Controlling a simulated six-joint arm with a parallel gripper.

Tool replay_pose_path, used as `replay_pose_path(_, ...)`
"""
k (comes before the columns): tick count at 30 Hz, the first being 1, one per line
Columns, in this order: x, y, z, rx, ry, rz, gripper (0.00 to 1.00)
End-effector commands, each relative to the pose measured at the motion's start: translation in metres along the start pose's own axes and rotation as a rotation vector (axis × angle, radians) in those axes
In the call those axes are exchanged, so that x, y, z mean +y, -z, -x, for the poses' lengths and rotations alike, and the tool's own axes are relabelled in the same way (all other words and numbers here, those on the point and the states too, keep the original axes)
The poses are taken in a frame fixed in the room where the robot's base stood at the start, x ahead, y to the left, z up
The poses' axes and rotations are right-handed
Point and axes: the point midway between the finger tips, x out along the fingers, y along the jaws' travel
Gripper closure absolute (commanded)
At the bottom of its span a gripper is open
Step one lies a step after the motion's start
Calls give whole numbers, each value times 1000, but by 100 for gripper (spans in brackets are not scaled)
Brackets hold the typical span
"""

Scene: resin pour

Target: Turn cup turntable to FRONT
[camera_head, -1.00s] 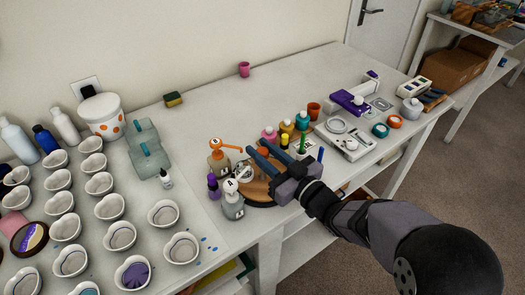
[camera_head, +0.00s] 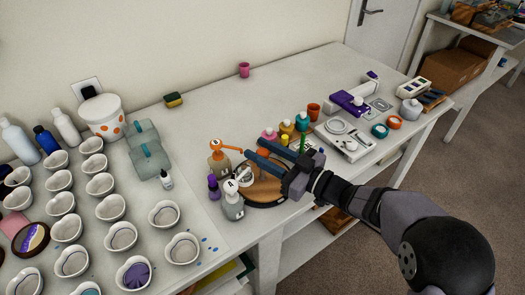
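The cup turntable (camera_head: 266,194) is a round wooden disc with a dark rim, near the front edge of the bench. My gripper (camera_head: 254,149) is over its far right part, with its two blue fingers spread and pointing left. A small orange thing (camera_head: 264,154) shows between the fingers; I cannot tell whether they touch it. The fingers and palm hide the far right part of the disc. A pump bottle with an orange top (camera_head: 217,161) and a grey bottle with a white pump (camera_head: 232,206) stand at the disc's left side.
A purple bottle (camera_head: 213,187) stands left of the turntable. Several coloured bottles (camera_head: 286,128) and a white scale (camera_head: 346,142) stand behind and right of my gripper. Rows of heart-shaped white cups (camera_head: 121,236) fill the left.

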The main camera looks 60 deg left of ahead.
Motion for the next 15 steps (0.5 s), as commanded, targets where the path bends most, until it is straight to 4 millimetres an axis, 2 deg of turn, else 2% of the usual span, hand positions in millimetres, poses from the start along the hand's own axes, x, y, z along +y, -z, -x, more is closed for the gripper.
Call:
replay_pose_path(8,1,-1,8,-1,-2,0,66)
replay_pose_path(15,1,-2,39,-1,-3,0,66)
